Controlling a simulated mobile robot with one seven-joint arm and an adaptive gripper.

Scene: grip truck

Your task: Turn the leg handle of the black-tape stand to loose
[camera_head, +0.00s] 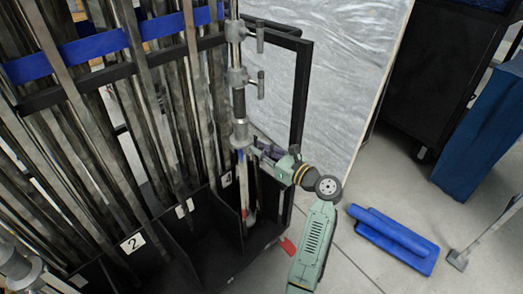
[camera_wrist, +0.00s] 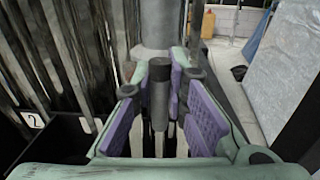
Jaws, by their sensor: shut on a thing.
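The black-tape stand (camera_head: 239,130) is a grey metal stand upright in the rack's front right compartment, with a dark band around its pole. Its pole also shows at the top of the wrist view (camera_wrist: 157,22). My gripper (camera_head: 264,152) reaches in from the right at the stand's lower collar. In the wrist view my gripper (camera_wrist: 165,90) has its purple pads on both sides of the leg handle (camera_wrist: 158,75), a short dark-grey bar, and is shut on it. In the head view the gripper hides the leg handle. Two more handles stick out higher on the pole.
The black rack (camera_head: 150,262) holds several other metal stands close on the left, behind a blue strap (camera_head: 95,47). A silver wrapped panel (camera_head: 340,70) stands behind.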

